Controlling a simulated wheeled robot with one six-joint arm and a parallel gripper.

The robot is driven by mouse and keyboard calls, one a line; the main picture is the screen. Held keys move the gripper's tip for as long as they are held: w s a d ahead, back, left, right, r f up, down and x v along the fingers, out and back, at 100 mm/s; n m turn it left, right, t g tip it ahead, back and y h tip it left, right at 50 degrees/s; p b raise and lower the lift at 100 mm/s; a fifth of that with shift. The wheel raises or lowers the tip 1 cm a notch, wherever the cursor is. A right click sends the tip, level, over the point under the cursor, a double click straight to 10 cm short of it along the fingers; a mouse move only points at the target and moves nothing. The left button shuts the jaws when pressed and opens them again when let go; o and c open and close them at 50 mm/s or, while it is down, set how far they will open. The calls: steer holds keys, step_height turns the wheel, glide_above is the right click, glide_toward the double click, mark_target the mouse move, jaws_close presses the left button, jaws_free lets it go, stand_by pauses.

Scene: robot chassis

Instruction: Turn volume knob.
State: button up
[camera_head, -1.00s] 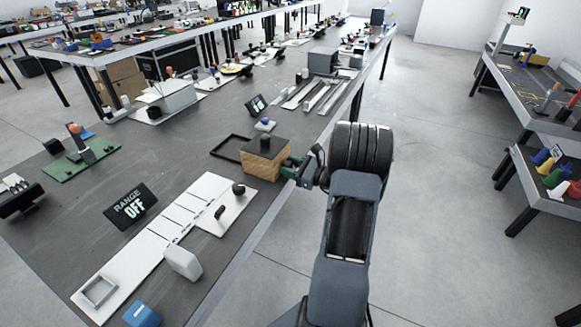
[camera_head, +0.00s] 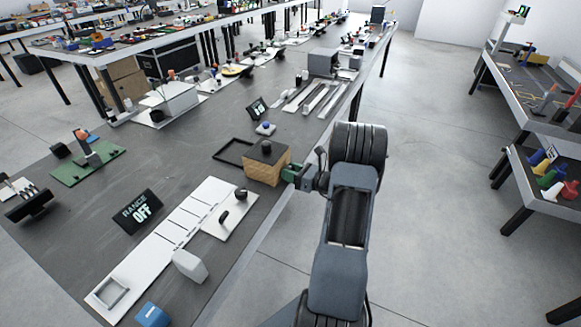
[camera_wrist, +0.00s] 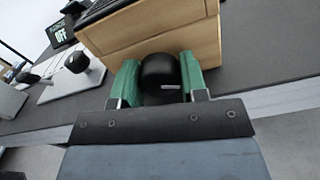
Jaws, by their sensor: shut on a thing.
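A wooden box (camera_head: 268,172) with a dark top sits at the right edge of the long grey table. Its front fills the upper part of the wrist view (camera_wrist: 150,38). A round black knob (camera_wrist: 158,72) with a short white mark sticks out of that front. My gripper (camera_wrist: 160,80) has green fingers, one on each side of the knob, and is shut on it. In the head view my gripper (camera_head: 292,174) reaches the box's right side, and the knob is hidden there. A small tilted dark display (camera_head: 257,109) with pale characters stands behind the box.
A display reading "RANGE OFF" (camera_head: 138,211) and a long white panel (camera_head: 165,243) with a grey block lie on the near table. An empty black frame (camera_head: 232,151) lies left of the box. The floor (camera_head: 440,180) to the right is clear.

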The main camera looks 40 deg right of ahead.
steer(key=shift+m+p, duration=0.45)
steer(key=shift+m, duration=0.45)
steer(key=o, duration=0.9)
steer(key=v, duration=1.4)
steer(key=shift+w, duration=0.1)
steer(key=shift+f, duration=0.15)
